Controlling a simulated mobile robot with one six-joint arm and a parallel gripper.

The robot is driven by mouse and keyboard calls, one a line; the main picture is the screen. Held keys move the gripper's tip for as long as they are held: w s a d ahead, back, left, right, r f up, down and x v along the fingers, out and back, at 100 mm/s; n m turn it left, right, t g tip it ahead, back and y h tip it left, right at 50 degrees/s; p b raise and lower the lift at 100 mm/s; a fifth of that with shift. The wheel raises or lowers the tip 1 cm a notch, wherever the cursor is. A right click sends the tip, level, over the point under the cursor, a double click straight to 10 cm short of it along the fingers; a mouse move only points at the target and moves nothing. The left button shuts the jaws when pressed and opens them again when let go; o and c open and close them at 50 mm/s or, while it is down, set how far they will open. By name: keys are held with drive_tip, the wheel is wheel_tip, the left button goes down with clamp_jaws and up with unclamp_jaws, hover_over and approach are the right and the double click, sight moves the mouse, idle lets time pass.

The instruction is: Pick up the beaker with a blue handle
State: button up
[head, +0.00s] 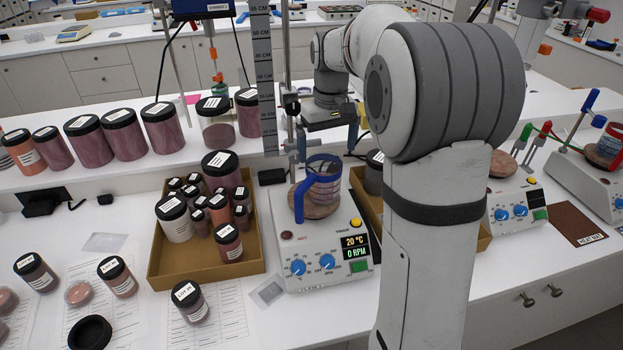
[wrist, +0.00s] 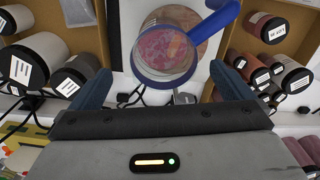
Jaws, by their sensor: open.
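The beaker (head: 325,187) is clear with a blue rim, a blue handle (head: 299,199) and reddish contents. It stands upright on the round brownish top of a stirring hotplate (head: 318,238). In the wrist view the beaker (wrist: 165,48) shows from above at the top middle, with its handle (wrist: 217,22) pointing to the upper right. My gripper (head: 327,144) is above and just behind the beaker in the head view. In the wrist view my gripper (wrist: 160,82) is open and empty, its two fingers spread wide on either side of the beaker's near rim.
A cardboard tray of dark-lidded jars (head: 253,261) stands left of the hotplate. A second tray (head: 365,203) is behind my arm on the right. A vertical ruler (head: 263,80) and stand rods rise behind the beaker. Larger jars (head: 121,133) line the shelf.

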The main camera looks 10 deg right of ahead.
sight(323, 168)
drive_tip(key=f, duration=0.2)
drive_tip(key=f+p, duration=0.1)
drive_tip(key=f, duration=0.2)
drive_tip(key=f+p, duration=0.1)
drive_tip(key=f, duration=0.1)
drive_tip(key=shift+w+a+f, duration=0.3)
drive_tip(key=shift+w, duration=0.1)
drive_tip(key=shift+c, duration=0.4)
drive_tip(key=c, duration=1.1)
drive_tip(key=shift+c, duration=0.4)
drive_tip(key=shift+r, duration=0.2)
